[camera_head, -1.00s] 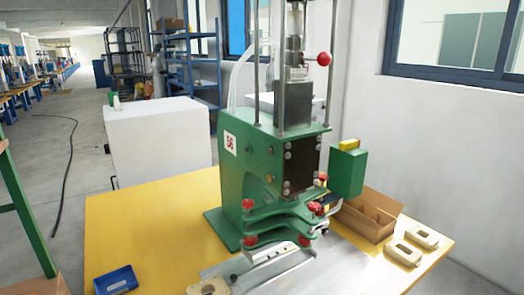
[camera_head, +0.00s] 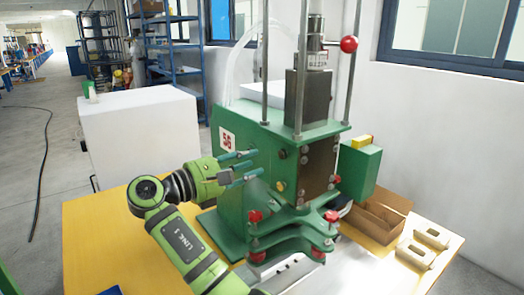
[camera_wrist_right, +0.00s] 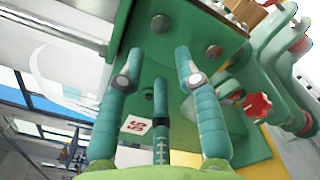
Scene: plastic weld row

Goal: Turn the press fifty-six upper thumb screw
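The green press (camera_head: 243,190) with the "56" label (camera_head: 227,139) stands on the yellow table. Red star-shaped knobs sit at its front clamp plates, an upper one (camera_head: 255,216) above a lower one (camera_head: 258,257). A brass screw (camera_head: 280,186) is on the press's side. I cannot tell for sure which is the named thumb screw. My right gripper (camera_head: 247,166) is open and empty, its fingers pointing at the press's side, above and left of the upper red knob. In the right wrist view, a red knob (camera_wrist_right: 257,105) is right of the spread fingers. My left gripper is not in view.
A red ball handle (camera_head: 349,44) and vertical rods rise above the press. A green box (camera_head: 360,170) is on its right. A cardboard box (camera_head: 372,222) and beige parts (camera_head: 415,255) lie at the right. A white cabinet (camera_head: 140,135) stands behind.

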